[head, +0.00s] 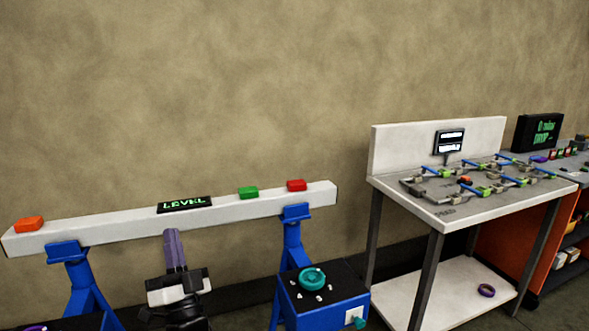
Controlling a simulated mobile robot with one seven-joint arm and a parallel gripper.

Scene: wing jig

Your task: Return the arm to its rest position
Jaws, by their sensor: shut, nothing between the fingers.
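My gripper (171,236) is in the head view at the lower left of centre. Its purple-grey fingers point up and are closed together, with nothing seen between them. The black and white wrist (178,291) shows below them, and the rest of my arm is out of the picture. The fingertips appear just in front of or below the long white beam (120,229); I cannot tell the gap.
The beam rests on blue stands (292,240) and carries a LEVEL display (185,205) and orange, green and red blocks. A blue box with a teal knob (312,279) stands right of my gripper. A white workbench (405,190) with a jig is further right.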

